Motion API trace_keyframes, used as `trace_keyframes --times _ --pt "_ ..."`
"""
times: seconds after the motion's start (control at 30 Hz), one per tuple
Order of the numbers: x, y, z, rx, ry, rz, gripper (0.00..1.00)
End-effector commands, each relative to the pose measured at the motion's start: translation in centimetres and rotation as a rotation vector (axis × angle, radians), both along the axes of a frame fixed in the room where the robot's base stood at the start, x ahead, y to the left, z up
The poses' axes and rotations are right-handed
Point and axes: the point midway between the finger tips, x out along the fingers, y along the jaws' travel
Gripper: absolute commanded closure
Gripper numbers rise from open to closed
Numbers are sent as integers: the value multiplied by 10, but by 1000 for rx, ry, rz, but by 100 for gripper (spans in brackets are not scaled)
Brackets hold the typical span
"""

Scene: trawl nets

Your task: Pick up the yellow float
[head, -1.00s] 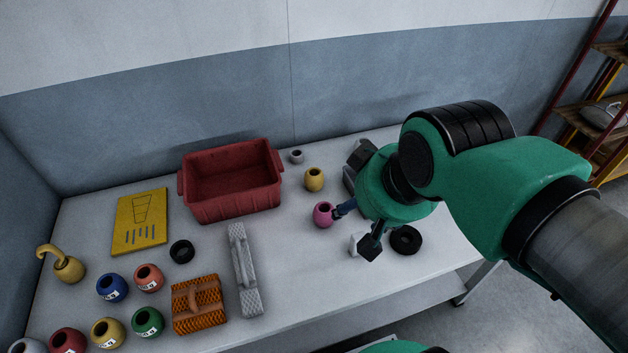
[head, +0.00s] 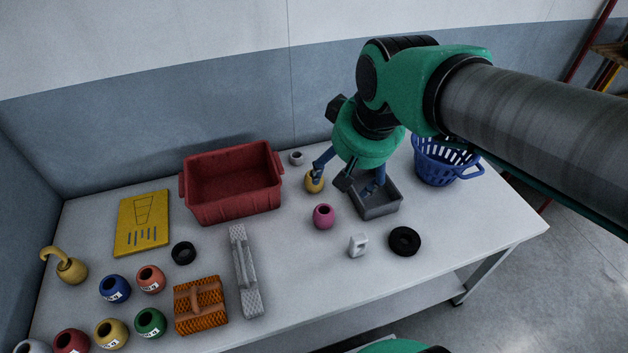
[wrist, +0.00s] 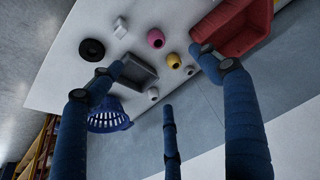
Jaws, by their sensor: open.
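A small round yellow float (head: 314,186) with a hole in its top stands on the table right of the red bin, partly hidden by a finger of my gripper. My gripper (head: 340,180) is open and empty, above the table between this float and a grey tray. In the wrist view the yellow float (wrist: 173,61) lies between the spread fingers of my gripper (wrist: 158,72), closer to the right finger. Whether a finger touches it cannot be told. Another yellow float (head: 110,333), with a label, stands at the front left.
The red bin (head: 210,212) is left of the float, a pink float (head: 324,216) in front, a small grey pot (head: 296,158) behind. The grey tray (head: 383,212) and blue basket (head: 434,171) are right. A white block (head: 358,246) and black ring (head: 404,241) lie in front.

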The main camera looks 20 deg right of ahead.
Motion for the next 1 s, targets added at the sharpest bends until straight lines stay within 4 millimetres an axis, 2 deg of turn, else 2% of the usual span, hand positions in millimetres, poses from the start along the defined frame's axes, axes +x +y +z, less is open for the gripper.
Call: trace_keyframes --times 0.03,0.27,0.57,0.77,1.0 --pt "15 -1 1 1 17 -3 23" --pt "74 -8 -6 9 76 -7 23" --pt "151 -17 -35 22 155 -16 23" --pt "199 -26 -65 32 207 -21 23" --pt "251 -36 -114 45 268 -28 23"
